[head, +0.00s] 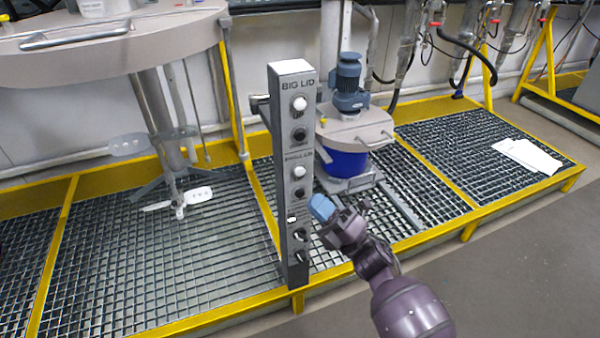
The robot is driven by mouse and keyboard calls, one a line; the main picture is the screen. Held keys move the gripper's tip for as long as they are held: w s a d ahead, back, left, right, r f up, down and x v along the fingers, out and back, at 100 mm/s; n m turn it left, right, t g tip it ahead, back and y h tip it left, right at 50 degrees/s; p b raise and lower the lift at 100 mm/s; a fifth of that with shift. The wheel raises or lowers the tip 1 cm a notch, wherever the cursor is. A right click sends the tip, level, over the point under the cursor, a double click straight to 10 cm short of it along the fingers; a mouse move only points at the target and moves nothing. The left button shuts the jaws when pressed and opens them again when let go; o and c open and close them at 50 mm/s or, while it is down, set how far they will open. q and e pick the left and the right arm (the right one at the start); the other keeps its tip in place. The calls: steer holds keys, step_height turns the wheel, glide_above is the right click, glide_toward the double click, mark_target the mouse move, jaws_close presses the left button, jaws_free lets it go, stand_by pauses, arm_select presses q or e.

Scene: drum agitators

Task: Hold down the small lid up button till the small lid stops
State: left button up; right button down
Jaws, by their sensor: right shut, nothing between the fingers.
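A grey control post (278,140) stands upright in the middle of the head view. Its top pair of buttons is under the label "BIG LID". Lower down, under a smaller label that is hard to read, are a white button (299,172) and a black button (299,192). The small round lid (352,134), carrying a blue-grey motor (348,84), sits over a blue drum (345,162) behind the post. My right gripper (321,207) has blue fingertips, is shut and empty, and is just right of the post, below the black button. Contact with the post is not visible. My left gripper is out of view.
Below these buttons the post has a small white switch (292,219) and dark knobs (300,236). A large lid (110,45) with an agitator shaft stands at left. Yellow-framed grating (190,260) surrounds the post. White papers (527,156) lie on the right grating. Grey floor (520,270) is clear at right.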

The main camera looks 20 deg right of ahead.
mark_target(299, 170)
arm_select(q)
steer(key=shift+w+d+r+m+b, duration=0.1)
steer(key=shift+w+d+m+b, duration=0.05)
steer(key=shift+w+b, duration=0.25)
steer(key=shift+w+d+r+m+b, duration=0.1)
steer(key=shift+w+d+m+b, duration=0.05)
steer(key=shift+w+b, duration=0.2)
arm_select(e)
steer(key=w, duration=0.6)
steer(key=shift+w, duration=0.2)
steer(key=shift+a, duration=0.1)
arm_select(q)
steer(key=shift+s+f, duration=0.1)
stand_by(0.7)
arm_select(e)
steer(key=shift+w, duration=0.1)
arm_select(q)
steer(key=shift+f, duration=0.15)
arm_select(e)
steer(key=shift+w, duration=0.3)
